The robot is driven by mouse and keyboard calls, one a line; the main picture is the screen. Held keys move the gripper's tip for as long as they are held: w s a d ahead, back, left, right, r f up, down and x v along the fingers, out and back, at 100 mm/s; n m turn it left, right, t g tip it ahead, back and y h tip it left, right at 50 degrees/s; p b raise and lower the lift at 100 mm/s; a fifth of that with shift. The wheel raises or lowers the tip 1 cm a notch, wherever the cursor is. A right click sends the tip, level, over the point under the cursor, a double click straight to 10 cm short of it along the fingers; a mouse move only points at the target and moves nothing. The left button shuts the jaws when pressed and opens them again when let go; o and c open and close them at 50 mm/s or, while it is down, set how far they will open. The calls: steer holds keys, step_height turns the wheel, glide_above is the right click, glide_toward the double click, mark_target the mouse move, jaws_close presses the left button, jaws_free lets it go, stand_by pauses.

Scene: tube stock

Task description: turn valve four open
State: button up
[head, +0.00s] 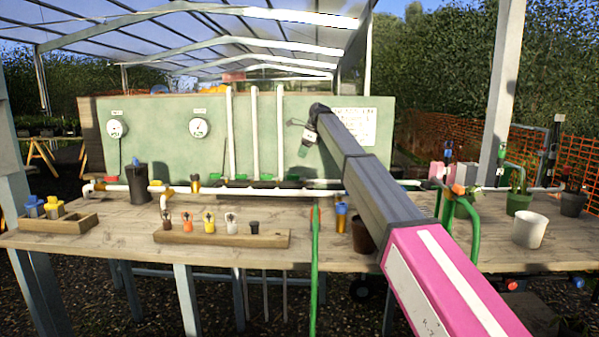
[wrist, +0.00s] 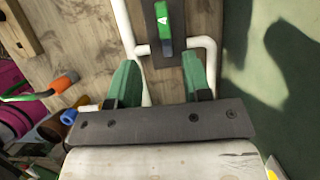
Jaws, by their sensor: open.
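In the wrist view a green valve handle (wrist: 163,27) with a white mark, perhaps a 4, lies ahead of my gripper. It is set among white pipe (wrist: 204,44) over the wooden bench. My gripper (wrist: 160,62) is open and empty, its two green fingers apart. The handle lies just beyond the fingertips, roughly in line with the gap between them; I see no contact. In the head view my gripper (head: 303,148) hangs in front of the green panel (head: 210,165), above the bench. Which valve it faces there is unclear, as my arm hides part of that area.
Vertical white pipes (head: 255,130) rise before the panel, and a horizontal pipe (head: 315,193) runs along the bench (head: 120,243). A wooden rack (head: 180,238) of coloured pieces, a dark canister (head: 137,184) and a white pot (head: 530,230) stand on it. A green hose (head: 315,270) hangs in front.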

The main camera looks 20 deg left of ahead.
mark_target(297, 178)
steer(key=x, duration=1)
steer(key=shift+w+a+f, duration=0.1)
steer(key=shift+w+f, duration=0.1)
steer(key=shift+f, duration=0.2)
jaws_close()
